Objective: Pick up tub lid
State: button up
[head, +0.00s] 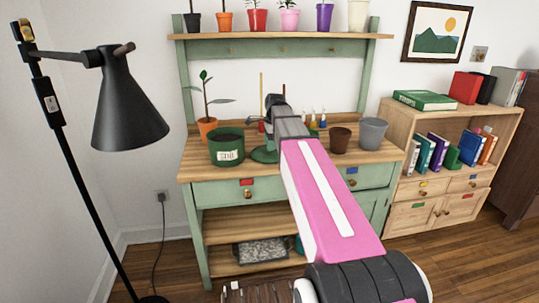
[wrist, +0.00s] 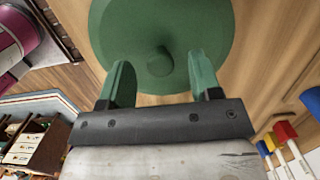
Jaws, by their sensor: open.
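The green tub lid (head: 261,155) lies flat on the wooden bench, partly hidden by my arm in the head view. In the wrist view the round lid (wrist: 205,25) fills the top middle, with its small knob (wrist: 159,61) facing me. My gripper (wrist: 159,62) is open above the lid. Its two fingers stand apart on either side of the knob, with gaps between them and it. Nothing is held. The green tub (head: 227,148) with a white label stands just left of the lid.
A potted plant (head: 208,128) stands behind the tub. A brown pot (head: 340,140) and a grey pot (head: 373,134) stand to the right. A shelf of pots (head: 280,36) hangs above. A black lamp (head: 128,105) stands left.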

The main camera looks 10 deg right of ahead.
jog(key=shift+a+f, duration=0.15)
jog(key=shift+f, duration=0.8)
jog(key=c, duration=1)
